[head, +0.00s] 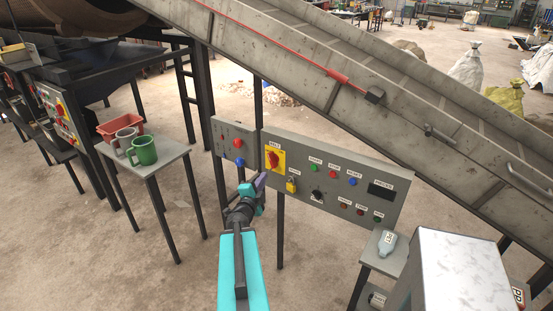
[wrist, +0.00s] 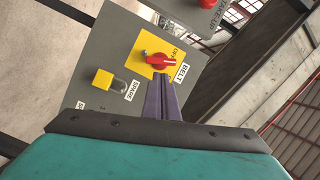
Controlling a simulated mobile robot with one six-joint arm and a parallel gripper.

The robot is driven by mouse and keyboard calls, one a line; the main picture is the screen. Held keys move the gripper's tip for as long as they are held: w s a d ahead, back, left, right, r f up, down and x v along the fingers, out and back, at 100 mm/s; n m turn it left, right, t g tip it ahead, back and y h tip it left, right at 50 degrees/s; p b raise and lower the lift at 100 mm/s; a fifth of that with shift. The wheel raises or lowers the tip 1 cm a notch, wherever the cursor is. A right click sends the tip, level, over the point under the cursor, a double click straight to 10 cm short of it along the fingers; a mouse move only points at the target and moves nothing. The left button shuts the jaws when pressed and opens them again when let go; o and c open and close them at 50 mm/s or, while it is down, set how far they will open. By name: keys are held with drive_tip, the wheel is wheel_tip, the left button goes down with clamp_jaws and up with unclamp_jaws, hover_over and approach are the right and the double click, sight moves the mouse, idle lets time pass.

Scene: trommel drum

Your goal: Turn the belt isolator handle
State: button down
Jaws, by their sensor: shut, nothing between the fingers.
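The belt isolator handle (head: 273,158) is a red rotary knob on a yellow plate at the upper left of the grey control panel (head: 340,170). In the wrist view the handle (wrist: 158,62) sits just beyond the fingertips, beside the BELT label (wrist: 182,73) and the word OFF. My gripper (head: 264,175) is in front of the panel, just below and left of the handle in the head view. In the wrist view its purple fingers (wrist: 161,86) are shut together and empty. I cannot tell whether the tips touch the handle.
Several buttons and lamps fill the panel's right. A smaller panel (head: 236,145) with red and blue buttons adjoins on the left. The conveyor (head: 380,100) slopes behind. A table (head: 172,155) with mugs stands left.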

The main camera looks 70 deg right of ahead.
sight(273, 160)
drive_tip(key=shift+g+y, duration=0.3)
drive_tip(key=shift+g, duration=0.3)
drive_tip(key=s+p, duration=0.2)
drive_tip(key=s+r+p, duration=0.1)
drive_tip(key=s+p, duration=0.1)
drive_tip(key=s, duration=0.1)
drive_tip(key=shift+s+d+r, duration=0.15)
drive_tip(key=shift+s, duration=0.1)
drive_tip(key=shift+d+m+b, duration=0.25)
drive_tip(key=shift+m+b, duration=0.05)
drive_tip(key=shift+b, duration=0.15)
drive_tip(key=d+b, duration=0.1)
drive_tip(key=b, duration=0.1)
drive_tip(key=d+b, duration=0.1)
drive_tip(key=b, duration=0.1)
drive_tip(key=shift+d+f, duration=0.15)
drive_tip(key=shift+f, duration=0.2)
drive_tip(key=d+b, duration=0.2)
drive_tip(key=b, duration=0.6)
drive_tip(key=shift+d+f, duration=0.1)
drive_tip(key=shift+d, duration=2.55)
drive_tip(key=shift+w+d+f+p, duration=0.15)
drive_tip(key=shift+w+f, duration=0.1)
drive_tip(key=shift+w, duration=0.3)
drive_tip(key=shift+w+d+f+p, duration=0.1)
drive_tip(key=shift+w+f, duration=0.15)
drive_tip(key=shift+w, duration=0.35)
drive_tip(key=shift+w+d+f+p, duration=0.15)
drive_tip(key=shift+w+f, duration=0.1)
drive_tip(key=shift+w, duration=0.3)
